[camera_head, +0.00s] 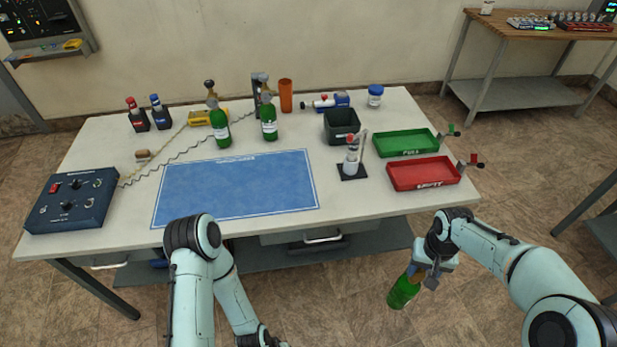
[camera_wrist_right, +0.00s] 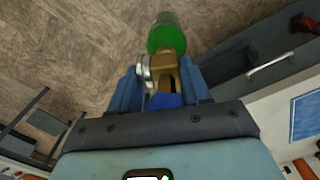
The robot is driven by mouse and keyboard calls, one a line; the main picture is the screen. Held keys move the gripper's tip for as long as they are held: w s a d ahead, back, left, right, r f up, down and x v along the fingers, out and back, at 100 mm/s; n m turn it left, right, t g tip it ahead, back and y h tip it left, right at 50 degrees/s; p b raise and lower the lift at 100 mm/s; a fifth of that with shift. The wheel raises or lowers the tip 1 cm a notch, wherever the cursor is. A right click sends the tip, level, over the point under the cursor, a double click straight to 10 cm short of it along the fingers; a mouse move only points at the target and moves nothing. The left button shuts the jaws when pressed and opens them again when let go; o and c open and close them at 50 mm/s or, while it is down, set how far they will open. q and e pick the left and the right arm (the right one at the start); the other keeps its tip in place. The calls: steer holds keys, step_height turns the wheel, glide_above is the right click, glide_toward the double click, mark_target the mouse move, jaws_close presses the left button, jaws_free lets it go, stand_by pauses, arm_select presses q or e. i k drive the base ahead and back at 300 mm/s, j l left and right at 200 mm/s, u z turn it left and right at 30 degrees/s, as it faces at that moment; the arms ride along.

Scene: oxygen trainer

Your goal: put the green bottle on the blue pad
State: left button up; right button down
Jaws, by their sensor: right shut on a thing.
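My right gripper (camera_head: 416,271) is shut on a green bottle (camera_head: 403,292) and holds it tilted, over the floor in front of the table's right part. The wrist view shows the blue fingers (camera_wrist_right: 160,88) around the bottle's brass-coloured neck, with the green body (camera_wrist_right: 167,36) beyond them. The blue pad (camera_head: 236,187) lies flat on the table, bare, up and left of the held bottle. Two more green bottles (camera_head: 220,130) (camera_head: 268,122) stand upright behind the pad. My left arm comes in at the bottom, and its gripper is out of the picture.
The white table (camera_head: 347,198) also carries a dark control box (camera_head: 72,200) at left, a dark bin (camera_head: 341,125), a small stand (camera_head: 352,165), a green tray (camera_head: 404,142) and a red tray (camera_head: 423,173) at right. Drawer handles stick out below its front edge.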

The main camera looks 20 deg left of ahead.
mark_target(242, 190)
steer(key=u, duration=1.2)
